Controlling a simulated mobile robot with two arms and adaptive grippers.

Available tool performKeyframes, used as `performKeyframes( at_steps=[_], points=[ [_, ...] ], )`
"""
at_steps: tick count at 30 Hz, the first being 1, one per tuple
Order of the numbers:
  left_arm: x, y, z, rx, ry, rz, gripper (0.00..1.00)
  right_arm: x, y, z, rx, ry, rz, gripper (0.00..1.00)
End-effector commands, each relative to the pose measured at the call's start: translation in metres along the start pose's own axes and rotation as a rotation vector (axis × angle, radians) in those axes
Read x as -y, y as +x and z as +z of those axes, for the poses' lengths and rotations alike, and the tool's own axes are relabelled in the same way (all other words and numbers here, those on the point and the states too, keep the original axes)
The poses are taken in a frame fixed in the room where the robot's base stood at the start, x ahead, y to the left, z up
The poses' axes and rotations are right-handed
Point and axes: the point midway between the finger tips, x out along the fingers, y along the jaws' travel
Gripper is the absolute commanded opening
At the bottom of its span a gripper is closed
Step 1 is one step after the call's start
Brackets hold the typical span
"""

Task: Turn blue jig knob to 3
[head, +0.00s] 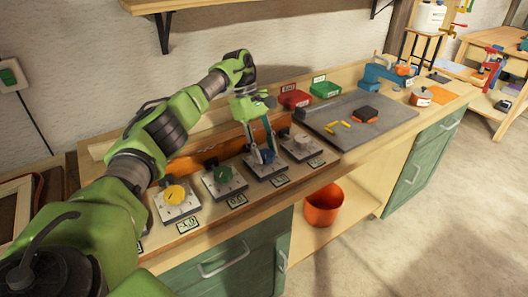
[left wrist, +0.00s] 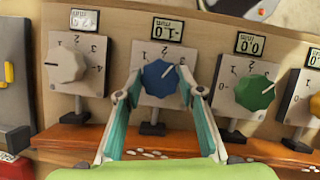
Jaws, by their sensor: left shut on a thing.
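The blue knob (left wrist: 158,79) sits on a pale square dial plate (left wrist: 146,53), seen upside down in the left wrist view. Its white pointer mark points up and right there; the digit beside it is too small to read surely. A small display (left wrist: 168,31) above the plate seems to read 1.0 mm, its sign unclear. My left gripper (left wrist: 161,93) has one finger on each side of the knob and is shut on it. In the head view, my left gripper (head: 263,158) comes down over the blue knob's plate (head: 280,171) and mostly hides the knob. My right gripper is out of view.
A white knob (left wrist: 66,65) and a green knob (left wrist: 254,92) flank the blue one closely. A yellow knob (head: 175,194) is farther left in the head view. A grey mat (head: 375,130) with a dark block lies right of the jigs. An orange bucket (head: 323,205) stands below.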

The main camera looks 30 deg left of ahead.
Motion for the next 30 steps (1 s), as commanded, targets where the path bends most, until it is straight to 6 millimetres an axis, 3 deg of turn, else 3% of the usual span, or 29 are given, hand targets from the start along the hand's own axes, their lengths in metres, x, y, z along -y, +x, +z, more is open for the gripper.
performKeyframes(
  at_steps=[12, 29, 30],
  points=[
    [-0.0017, 0.0001, -0.0005, -0.003, 0.172, -0.07, 0.14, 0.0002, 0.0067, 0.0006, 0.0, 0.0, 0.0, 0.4],
    [-0.0018, -0.0004, -0.0007, -0.004, 0.196, -0.078, 0.14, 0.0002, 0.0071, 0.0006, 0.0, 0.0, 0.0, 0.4],
    [-0.0017, -0.0004, -0.0006, -0.003, 0.196, -0.078, 0.45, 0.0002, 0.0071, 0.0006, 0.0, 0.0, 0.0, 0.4]
  ],
)
